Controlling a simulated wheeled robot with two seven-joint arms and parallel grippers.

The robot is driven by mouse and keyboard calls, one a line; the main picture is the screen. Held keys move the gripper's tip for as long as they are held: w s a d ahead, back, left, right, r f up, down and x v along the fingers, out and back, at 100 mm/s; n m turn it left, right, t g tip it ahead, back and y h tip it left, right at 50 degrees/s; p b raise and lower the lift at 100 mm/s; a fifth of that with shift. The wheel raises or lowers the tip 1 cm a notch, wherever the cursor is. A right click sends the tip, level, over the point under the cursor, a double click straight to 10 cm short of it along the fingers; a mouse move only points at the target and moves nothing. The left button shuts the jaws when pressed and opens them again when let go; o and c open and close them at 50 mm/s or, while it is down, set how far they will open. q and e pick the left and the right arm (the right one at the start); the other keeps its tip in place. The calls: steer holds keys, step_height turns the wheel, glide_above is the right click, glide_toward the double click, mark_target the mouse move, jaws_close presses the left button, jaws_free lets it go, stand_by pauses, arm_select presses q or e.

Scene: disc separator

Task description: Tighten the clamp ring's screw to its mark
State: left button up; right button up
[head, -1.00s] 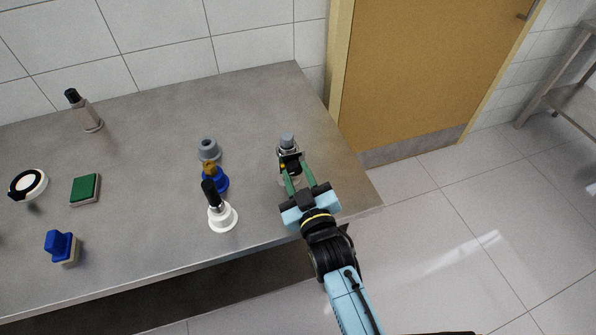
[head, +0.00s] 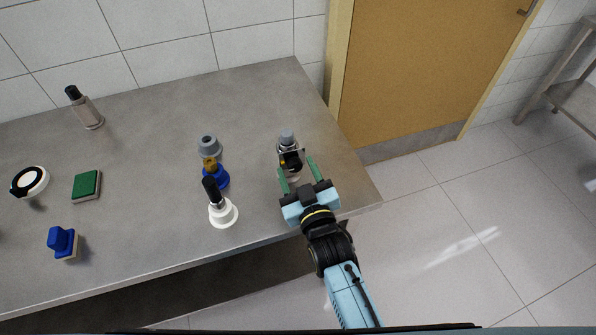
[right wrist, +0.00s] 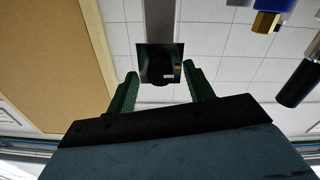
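A small grey-topped device (head: 287,137) stands upright near the right end of the table. A black part (head: 291,160) sits on its near side, probably at the clamp ring's screw. In the right wrist view a dark square part (right wrist: 160,64) with a small pale label and a yellow spot lies just beyond my fingertips. My right gripper (head: 295,165) is open. Its green fingers stand apart on either side of the black part, with gaps visible in the right wrist view (right wrist: 160,72). The screw's mark cannot be made out. My left gripper is not in view.
Left of the device stand a grey flanged piece (head: 208,146), a blue-and-brass fitting (head: 216,178) and a white-based, black-handled tool (head: 223,213). Farther left are a green pad (head: 87,185), a blue block (head: 62,241) and a bottle (head: 88,110). The table's right edge is close.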

steer(key=v, duration=1.3)
steer(key=shift+s, duration=0.2)
steer(key=shift+d, duration=0.1)
steer(key=s+d+f+g+h+b, duration=0.1)
steer(key=s+d+f+g, duration=0.15)
steer(key=f, duration=0.75)
steer(key=s+d+f+g, duration=0.1)
steer(key=s+f+g, duration=0.2)
steer(key=f, duration=0.6)
steer(key=s+d+f+g+h+b, duration=0.1)
steer(key=s+f+g, duration=0.15)
steer(key=f, duration=0.75)
steer(key=s+d+f+m+g+h+b, duration=0.1)
steer(key=s+d+f+g, duration=0.3)
steer(key=s+d+f, duration=0.4)
steer(key=s+d+f+m+g+h+b, duration=0.1)
steer(key=s+d+f+m+g+h, duration=0.1)
steer(key=s+d+f+g, duration=0.2)
steer(key=s+d+f, duration=0.3)
steer(key=s+f, duration=0.3)
steer(key=s, duration=0.3)
steer(key=shift+s+d+m, duration=0.3)
steer(key=shift+d, duration=0.05)
steer(key=shift+f, duration=0.1)
